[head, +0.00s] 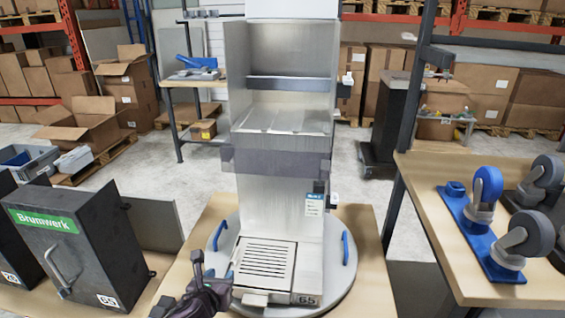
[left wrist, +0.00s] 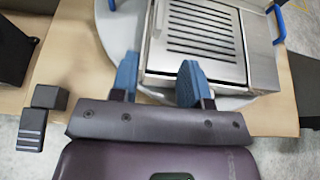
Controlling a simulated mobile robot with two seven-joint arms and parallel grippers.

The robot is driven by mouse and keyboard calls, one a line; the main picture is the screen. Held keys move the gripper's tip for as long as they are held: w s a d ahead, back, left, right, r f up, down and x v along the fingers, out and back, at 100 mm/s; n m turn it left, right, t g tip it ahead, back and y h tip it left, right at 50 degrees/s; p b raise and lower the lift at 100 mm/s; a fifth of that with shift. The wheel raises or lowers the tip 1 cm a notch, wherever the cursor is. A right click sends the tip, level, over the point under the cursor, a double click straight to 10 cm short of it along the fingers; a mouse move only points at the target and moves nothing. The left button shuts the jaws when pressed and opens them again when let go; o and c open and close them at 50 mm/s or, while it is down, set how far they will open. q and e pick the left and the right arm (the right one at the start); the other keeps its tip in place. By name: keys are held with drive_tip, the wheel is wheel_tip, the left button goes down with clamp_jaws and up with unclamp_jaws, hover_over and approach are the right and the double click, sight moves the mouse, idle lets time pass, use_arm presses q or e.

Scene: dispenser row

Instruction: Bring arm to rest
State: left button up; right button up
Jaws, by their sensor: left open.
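My left gripper (head: 214,284) comes in low in the head view, at the front left of the metal dispenser (head: 279,200). In the left wrist view its two blue fingers (left wrist: 158,82) stand apart with nothing between them. They are just in front of the dispenser's slatted drip tray (left wrist: 198,30). I cannot tell whether a finger touches the tray's edge. The dispenser stands upright on a round grey turntable (head: 340,262) with blue handles. My right gripper is not in view.
A black Brumwerk box (head: 85,255) with a side handle stands at the left. A wooden table (head: 445,255) at the right holds caster wheels on blue plates (head: 480,235). A dark upright post (head: 405,120) stands between. Shelves with cardboard boxes (head: 510,90) line the back.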

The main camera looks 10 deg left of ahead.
use_arm(q)
drive_tip(key=s+d+r+n+h, duration=0.1)
drive_tip(key=s+n+h, duration=0.15)
drive_tip(key=n, duration=0.85)
drive_tip(key=s+d+r+n+h, duration=0.1)
drive_tip(key=s+n, duration=0.2)
drive_tip(key=n, duration=0.8)
drive_tip(key=s+a+f+n+g+y, duration=0.1)
drive_tip(key=s+a+f+n, duration=0.2)
drive_tip(key=s, duration=0.4)
drive_tip(key=s+a+f+n+y, duration=0.1)
drive_tip(key=s+a+f+n, duration=0.2)
drive_tip(key=s+n, duration=0.2)
drive_tip(key=s+a+f+n+g+y, duration=0.1)
drive_tip(key=s+n, duration=0.4)
drive_tip(key=s, duration=0.5)
wheel_tip(320, 180, down, 2)
drive_tip(key=shift+a+f+g+y, duration=0.3)
drive_tip(key=shift+a+y, duration=0.15)
drive_tip(key=shift+a, duration=0.45)
drive_tip(key=shift+r, duration=0.1)
